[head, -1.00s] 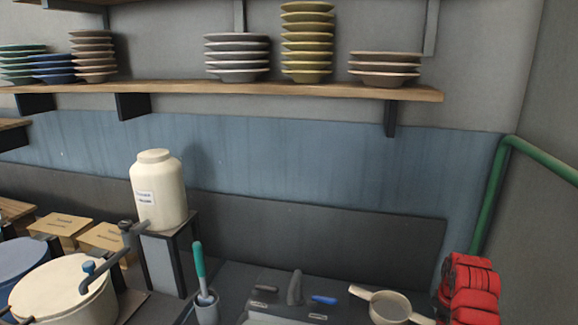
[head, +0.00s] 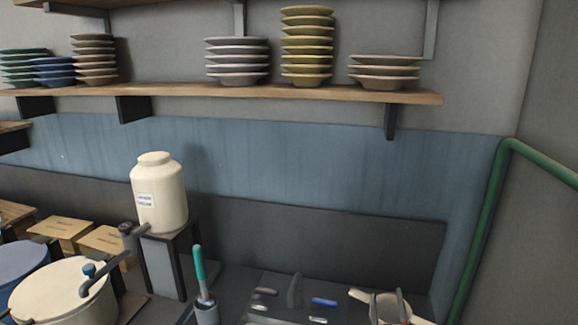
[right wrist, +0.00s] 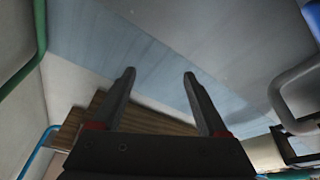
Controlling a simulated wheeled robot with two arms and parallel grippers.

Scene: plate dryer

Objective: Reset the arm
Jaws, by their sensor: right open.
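My right gripper (head: 387,294) shows at the bottom edge of the head view, its two dark fingers pointing up in front of a cream strainer-like pan. In the right wrist view the same gripper (right wrist: 160,75) is open, with nothing between its fingers. Its fingers point toward a blue-grey wall, with a brown slatted wooden surface (right wrist: 140,119) behind them. My left gripper is not in view.
Plate stacks stand on a wooden shelf (head: 220,89). Below are a cream jug (head: 158,190) on a stand, a lidded pot (head: 62,292), a holder with a teal-handled brush (head: 199,265), and the cream pan (head: 365,296). A green pipe (head: 483,225) runs along the right.

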